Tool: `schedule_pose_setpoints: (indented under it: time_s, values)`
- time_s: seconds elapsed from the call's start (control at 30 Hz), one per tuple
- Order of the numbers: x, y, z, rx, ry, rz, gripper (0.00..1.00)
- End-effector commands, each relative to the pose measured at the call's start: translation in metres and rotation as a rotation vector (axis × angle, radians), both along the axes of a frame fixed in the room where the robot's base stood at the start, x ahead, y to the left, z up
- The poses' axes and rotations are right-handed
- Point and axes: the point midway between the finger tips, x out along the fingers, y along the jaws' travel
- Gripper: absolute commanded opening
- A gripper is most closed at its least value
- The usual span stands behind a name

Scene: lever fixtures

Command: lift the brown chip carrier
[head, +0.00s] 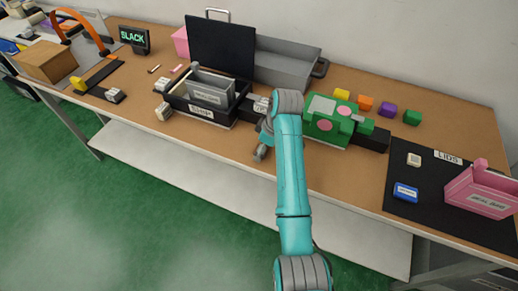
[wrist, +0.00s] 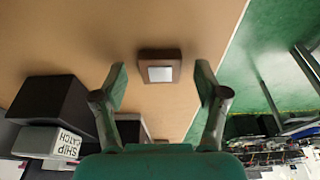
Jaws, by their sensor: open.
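The brown chip carrier (wrist: 160,66) shows in the wrist view as a small brown block with a pale square on top, lying on the tan tabletop. My gripper (wrist: 162,82) is open, with one finger to the left and one to the right of the carrier's line. The carrier appears between and slightly beyond the fingertips, with a gap on both sides. In the head view my gripper (head: 261,152) is low over the table's front part. I cannot make out the carrier there; my arm may hide it.
In the wrist view a black block with a white "SHIP LATCH" label (wrist: 52,143) stands left, and the table edge is right. In the head view a black box (head: 172,102) with a grey tray is left of my arm, and a green fixture (head: 322,130) is right.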

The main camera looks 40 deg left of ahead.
Motion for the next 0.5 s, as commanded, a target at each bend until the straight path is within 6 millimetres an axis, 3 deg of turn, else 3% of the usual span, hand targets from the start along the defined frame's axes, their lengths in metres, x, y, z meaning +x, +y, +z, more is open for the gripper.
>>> schedule_pose_setpoints:
  time_s: [0.07, 0.27, 0.5]
  values:
    - [0.0001, 0.0001, 0.0004, 0.000, 0.000, 0.000, 0.73]
    - [0.0000, 0.0003, 0.0006, 0.000, 0.000, 0.000, 0.25]
    - [-0.0001, 0.0002, 0.0006, 0.000, 0.000, 0.000, 0.22]
